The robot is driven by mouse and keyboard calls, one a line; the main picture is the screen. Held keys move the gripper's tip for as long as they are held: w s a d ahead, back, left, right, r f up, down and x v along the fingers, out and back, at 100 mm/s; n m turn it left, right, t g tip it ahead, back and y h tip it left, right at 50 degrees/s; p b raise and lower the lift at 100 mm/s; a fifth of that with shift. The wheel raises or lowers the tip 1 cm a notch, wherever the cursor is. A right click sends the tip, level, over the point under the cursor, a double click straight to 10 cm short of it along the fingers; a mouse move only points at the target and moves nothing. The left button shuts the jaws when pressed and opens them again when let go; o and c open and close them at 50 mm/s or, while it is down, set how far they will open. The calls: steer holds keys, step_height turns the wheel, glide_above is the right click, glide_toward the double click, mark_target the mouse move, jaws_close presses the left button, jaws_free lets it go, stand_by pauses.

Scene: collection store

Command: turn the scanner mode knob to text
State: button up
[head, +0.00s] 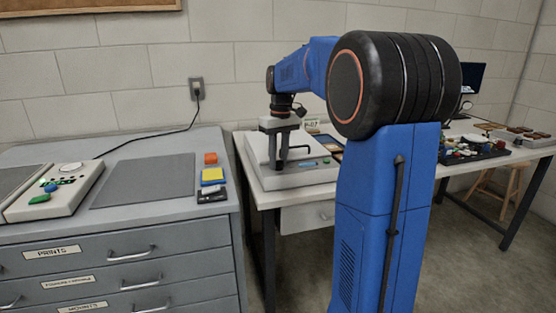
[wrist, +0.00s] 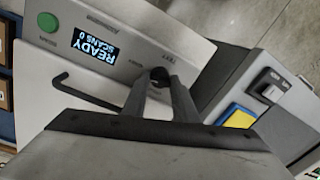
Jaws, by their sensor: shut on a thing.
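The scanner (head: 308,178) is a pale grey box on the white table, under my arm in the head view. In the wrist view its front panel (wrist: 128,62) shows upside down, with a lit display (wrist: 84,43) reading "READY SCANS 0" and a green button (wrist: 47,22). The dark mode knob (wrist: 160,72) sits at the panel's end, beside small lettering that seems to read "TEXT". My gripper (wrist: 160,82) is shut on the knob, its fingers on either side. The knob's pointer is hidden or too small to make out. In the head view my gripper (head: 283,150) is above the scanner.
A dark bent handle (wrist: 85,93) rises from the scanner close to my fingers. A dark tray (head: 470,152) lies further right.

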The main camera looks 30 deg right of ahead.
steer(key=m, duration=0.5)
steer(key=shift+d+r+m, duration=0.1)
steer(key=shift+d+m, duration=0.05)
steer(key=shift+m, duration=0.15)
steer(key=m, duration=0.6)
steer(key=shift+s+t, duration=0.15)
steer(key=shift+t, duration=0.15)
steer(key=m, duration=0.4)
steer(key=shift+m, duration=0.4)
steer(key=shift+s+m+h, duration=0.15)
steer(key=shift+m+h, duration=0.15)
steer(key=shift+m, duration=1.3)
steer(key=o, duration=0.7)
steer(key=shift+o, duration=0.2)
